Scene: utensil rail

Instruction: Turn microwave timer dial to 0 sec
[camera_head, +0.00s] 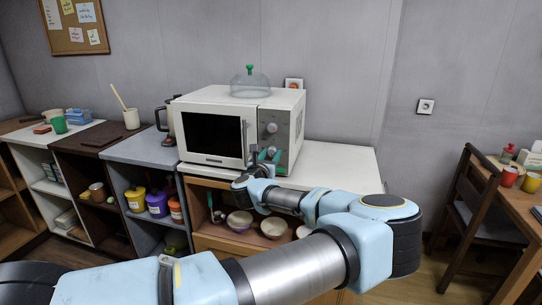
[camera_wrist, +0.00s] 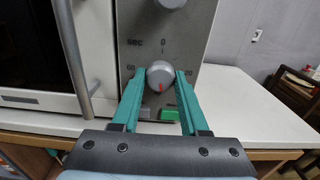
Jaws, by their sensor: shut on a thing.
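The white microwave (camera_head: 213,99) stands on the counter with its door shut. Its timer dial (camera_wrist: 161,76) is a round grey knob on the grey control panel. The scale around it reads "sec", with 0 at the top, 60 at left and 20 at right; the bottom is partly hidden. The dial's red mark points down, away from 0. My gripper (camera_head: 264,156) is at the lower panel, its teal fingers on the left and right sides of the dial, shut on it. A second dial (camera_head: 272,128) sits above.
The microwave's door handle (camera_wrist: 75,55) stands close to the left of my fingers. A green button (camera_wrist: 172,114) lies below the dial. A glass dome (camera_head: 250,84) sits on top of the microwave. The white counter (camera_head: 345,163) is clear to the right.

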